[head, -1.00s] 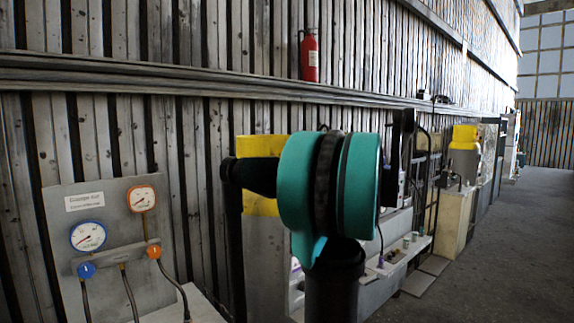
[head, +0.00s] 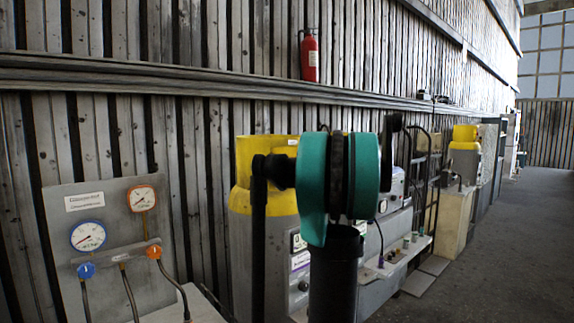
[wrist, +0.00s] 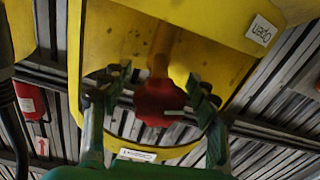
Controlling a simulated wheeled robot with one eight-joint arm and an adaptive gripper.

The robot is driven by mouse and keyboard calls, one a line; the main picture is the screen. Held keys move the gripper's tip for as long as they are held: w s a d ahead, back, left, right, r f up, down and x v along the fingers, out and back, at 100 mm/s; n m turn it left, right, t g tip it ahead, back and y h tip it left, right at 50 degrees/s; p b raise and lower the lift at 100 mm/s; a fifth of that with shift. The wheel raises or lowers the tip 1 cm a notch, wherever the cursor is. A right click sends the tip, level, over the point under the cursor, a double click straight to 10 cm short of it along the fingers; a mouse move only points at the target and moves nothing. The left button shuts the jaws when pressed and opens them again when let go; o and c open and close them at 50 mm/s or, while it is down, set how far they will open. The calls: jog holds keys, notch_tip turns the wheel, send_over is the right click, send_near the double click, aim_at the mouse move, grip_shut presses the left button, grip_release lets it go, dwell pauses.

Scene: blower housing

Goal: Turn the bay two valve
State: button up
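A red valve knob (wrist: 160,100) shows in the wrist view, inside the opening of a yellow cylinder collar (wrist: 98,40). My gripper (wrist: 157,92) is open, with one green finger on each side of the red knob and a gap visible on both sides. The fingertips appear apart from the knob. In the head view the yellow-topped grey cylinder (head: 262,212) stands behind my teal and black arm, which hides part of it. The knob and my fingers cannot be made out there. No bay number is readable.
A gauge panel (head: 110,225) with two dials, a blue knob (head: 86,270) and an orange knob (head: 154,252) stands at left. A red fire extinguisher (head: 309,55) hangs on the wall. Another yellow-topped cylinder (head: 464,138) stands farther right. The floor (head: 480,240) at right is clear.

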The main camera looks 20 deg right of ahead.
jog(key=c, duration=1.2)
jog(key=shift+m, duration=0.3)
jog(key=m, duration=0.4)
jog(key=shift+m, duration=0.3)
jog(key=shift+c, duration=0.2)
jog(key=m, duration=1.6)
jog(key=shift+r, duration=0.1)
jog(key=shift+s+m, duration=0.1)
jog(key=shift+m, duration=0.2)
jog(key=o, duration=1.3)
